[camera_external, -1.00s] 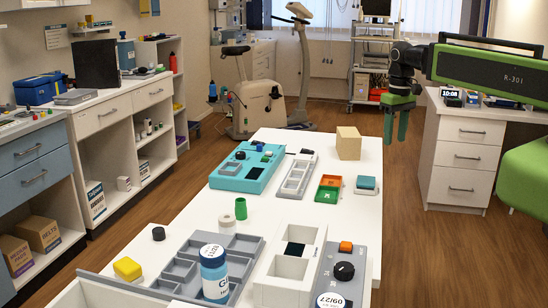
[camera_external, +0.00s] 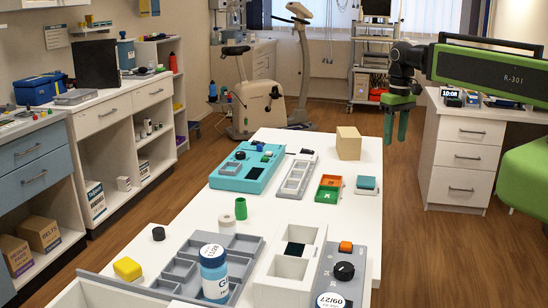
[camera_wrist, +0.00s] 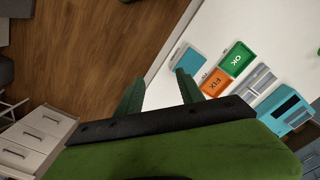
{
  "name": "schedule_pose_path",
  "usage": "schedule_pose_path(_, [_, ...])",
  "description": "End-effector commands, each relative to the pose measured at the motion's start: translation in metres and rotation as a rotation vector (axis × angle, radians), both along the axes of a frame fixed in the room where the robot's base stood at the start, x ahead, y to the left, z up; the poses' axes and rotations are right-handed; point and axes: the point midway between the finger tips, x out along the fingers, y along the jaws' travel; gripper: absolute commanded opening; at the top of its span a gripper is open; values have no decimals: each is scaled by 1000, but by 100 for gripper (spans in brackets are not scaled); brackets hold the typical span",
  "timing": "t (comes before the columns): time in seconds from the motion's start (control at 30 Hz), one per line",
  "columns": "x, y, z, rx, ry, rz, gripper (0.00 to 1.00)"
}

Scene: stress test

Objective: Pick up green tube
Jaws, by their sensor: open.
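The green tube (camera_external: 240,209) stands upright on the white table (camera_external: 320,196), right behind a small white cylinder (camera_external: 227,223) and near the grey compartment tray. My gripper (camera_external: 396,140) hangs pointing down to the right of the table, well away from the tube, with nothing in it. In the wrist view my gripper (camera_wrist: 160,85) has its two green fingers apart over the floor and the table's edge. The tube is not seen clearly in the wrist view.
A blue-capped jar (camera_external: 214,272) stands in the grey tray (camera_external: 255,245). A wooden block (camera_external: 348,143), a teal box (camera_external: 248,168) and an orange-and-green tray (camera_external: 328,188) sit farther back. A white bin (camera_external: 291,266) and a grey knob panel (camera_external: 342,277) are at the front right.

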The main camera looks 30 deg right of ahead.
Motion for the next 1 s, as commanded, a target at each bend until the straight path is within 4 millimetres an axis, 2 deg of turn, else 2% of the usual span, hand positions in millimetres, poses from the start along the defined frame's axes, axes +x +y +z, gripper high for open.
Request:
schedule_pose_path(0.27, [0, 0, 0, 0, 0, 0, 45])
schedule_pose_path(0.4, [0, 0, 0, 0, 0, 0, 55])
schedule_pose_path(0.7, [0, 0, 0, 0, 0, -37, 55])
schedule_pose_path(0.77, [0, 0, 0, 0, 0, -124, 55])
schedule_pose_path(0.87, [5, 0, 0, -1, -3, -400, 55])
schedule_pose_path(1.0, [42, 0, 0, -1, -11, -919, 55])
